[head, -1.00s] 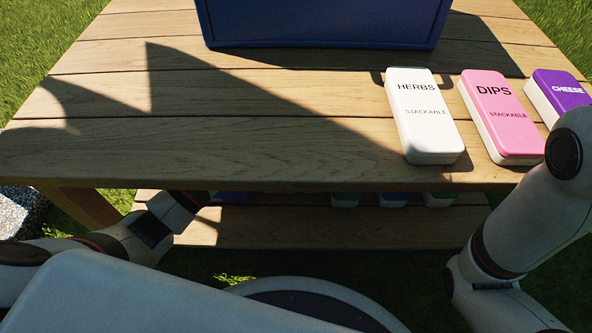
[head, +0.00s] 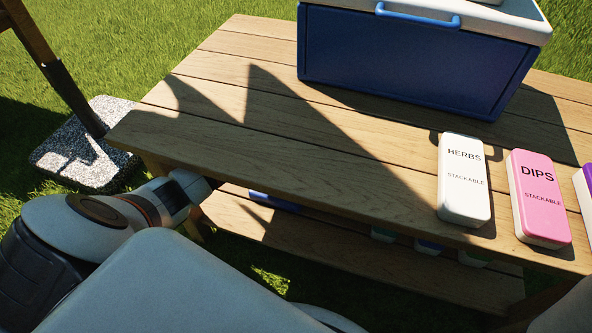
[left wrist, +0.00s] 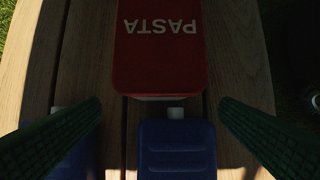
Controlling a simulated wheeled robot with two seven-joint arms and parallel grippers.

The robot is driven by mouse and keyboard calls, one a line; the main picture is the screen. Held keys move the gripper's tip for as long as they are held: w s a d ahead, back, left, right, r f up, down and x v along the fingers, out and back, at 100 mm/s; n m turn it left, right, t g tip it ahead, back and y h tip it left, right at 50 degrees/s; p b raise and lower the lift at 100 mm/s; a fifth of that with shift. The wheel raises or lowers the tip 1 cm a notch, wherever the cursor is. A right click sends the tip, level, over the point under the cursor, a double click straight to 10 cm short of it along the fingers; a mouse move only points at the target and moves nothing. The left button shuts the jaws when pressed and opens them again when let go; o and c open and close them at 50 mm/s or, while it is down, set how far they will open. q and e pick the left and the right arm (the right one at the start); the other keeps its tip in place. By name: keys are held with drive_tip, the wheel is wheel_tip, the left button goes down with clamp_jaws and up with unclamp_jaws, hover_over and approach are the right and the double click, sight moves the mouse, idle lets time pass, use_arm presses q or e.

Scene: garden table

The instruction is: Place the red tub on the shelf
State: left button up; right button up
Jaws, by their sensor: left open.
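The red tub (left wrist: 160,48), lettered PASTA, lies on the wooden slats of the lower shelf (left wrist: 31,70) in the left wrist view. Its lettering is upside down there, and its top end is cut off by the frame. My left gripper (left wrist: 158,102) is open, its two dark fingers apart, with the tub's near end just beyond the fingertips and nothing gripped. In the head view the shelf (head: 385,262) shows under the tabletop; my left arm reaches in below the table edge. The red tub and left gripper are hidden there. My right gripper is not in view.
A dark blue item (left wrist: 176,145) lies between my left fingers, another (left wrist: 75,150) behind the left finger. Several lidded items (head: 428,245) sit on the shelf. The tabletop (head: 270,130) holds a blue cooler (head: 410,65), a white HERBS tub (head: 464,180) and a pink DIPS tub (head: 540,195).

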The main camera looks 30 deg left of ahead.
use_arm(q)
drive_tip(key=shift+s+a, duration=0.2)
drive_tip(key=shift+a, duration=0.5)
drive_tip(key=shift+s+a, duration=0.15)
drive_tip(key=shift+a, duration=0.5)
drive_tip(key=shift+s, duration=0.1)
